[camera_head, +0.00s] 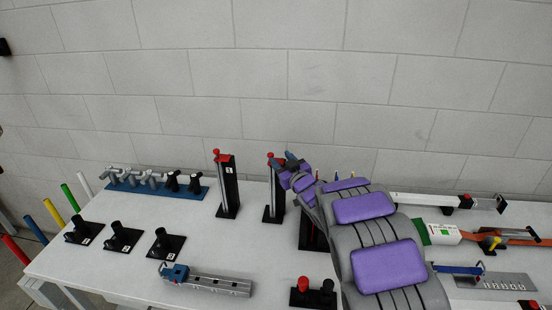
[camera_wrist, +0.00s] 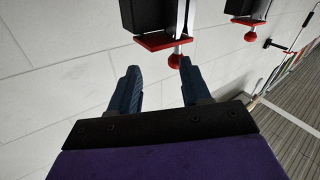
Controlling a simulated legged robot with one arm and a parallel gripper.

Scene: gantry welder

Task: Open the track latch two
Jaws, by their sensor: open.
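Two upright black-and-silver track latches with red tops stand on the table. The left one (camera_head: 228,187) carries a white label whose number is too small to read surely. The right one (camera_head: 272,200) is partly beside my arm. My gripper (camera_head: 291,158) is at the right latch's red top. In the wrist view my gripper (camera_wrist: 160,67) is open with blue fingers apart. The near latch's red knob (camera_wrist: 175,61) lies close to the right fingertip, under its red plate (camera_wrist: 163,41); contact cannot be told. The other latch's knob (camera_wrist: 250,36) is farther right.
A blue rack of valves (camera_head: 155,184) and several black-based knobs (camera_head: 122,237) stand left. A grey rail piece (camera_head: 207,283) lies in front, beside a red-and-black button box (camera_head: 312,293). Other fixtures lie right of my arm. A block wall is behind.

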